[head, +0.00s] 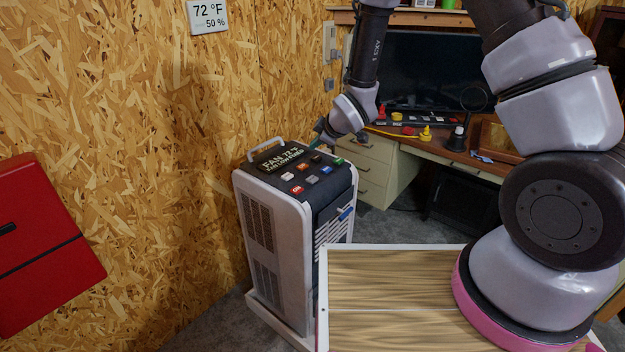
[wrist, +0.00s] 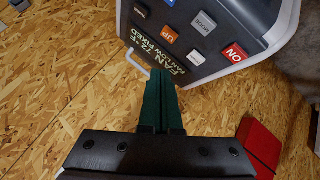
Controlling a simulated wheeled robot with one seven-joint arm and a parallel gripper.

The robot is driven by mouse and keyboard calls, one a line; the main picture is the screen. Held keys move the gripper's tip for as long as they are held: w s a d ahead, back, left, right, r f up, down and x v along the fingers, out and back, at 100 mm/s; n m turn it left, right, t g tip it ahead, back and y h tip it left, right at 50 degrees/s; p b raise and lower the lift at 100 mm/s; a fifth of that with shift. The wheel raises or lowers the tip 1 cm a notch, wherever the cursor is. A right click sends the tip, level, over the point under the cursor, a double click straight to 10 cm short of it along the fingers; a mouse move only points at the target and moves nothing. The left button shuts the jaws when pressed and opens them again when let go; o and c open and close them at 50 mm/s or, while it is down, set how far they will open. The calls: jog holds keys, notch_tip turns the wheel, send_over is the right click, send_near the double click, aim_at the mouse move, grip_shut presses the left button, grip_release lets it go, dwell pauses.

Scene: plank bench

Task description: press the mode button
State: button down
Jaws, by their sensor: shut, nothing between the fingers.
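The grey mode button (wrist: 204,22) is on the dark top panel of a white appliance (head: 275,225). In the wrist view it lies beside the red ON button (wrist: 236,52), with a white button (wrist: 195,57) and an orange UP button (wrist: 166,35) near it. In the head view the mode button (head: 312,180) is just behind the red one. My gripper (wrist: 160,78) is shut and empty, its green fingertips by the display edge of the panel, apart from the mode button. In the head view my gripper (head: 316,142) is at the panel's far edge; its tips are small there.
The display (head: 280,159) reads FAN 72 °F, FAN LOW FIXED. A blue button (head: 326,170) is also on the panel. A chipboard wall (head: 140,130) stands close on the left, with a red box (head: 45,230) on it. A desk (head: 440,143) stands behind at the right.

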aim_at(315, 180)
jog(key=shift+f, duration=0.1)
jog(key=shift+f, duration=4.35)
jog(key=shift+f, duration=0.15)
jog(key=shift+f, duration=0.25)
jog(key=shift+f, duration=0.45)
jog(key=shift+r, duration=0.9)
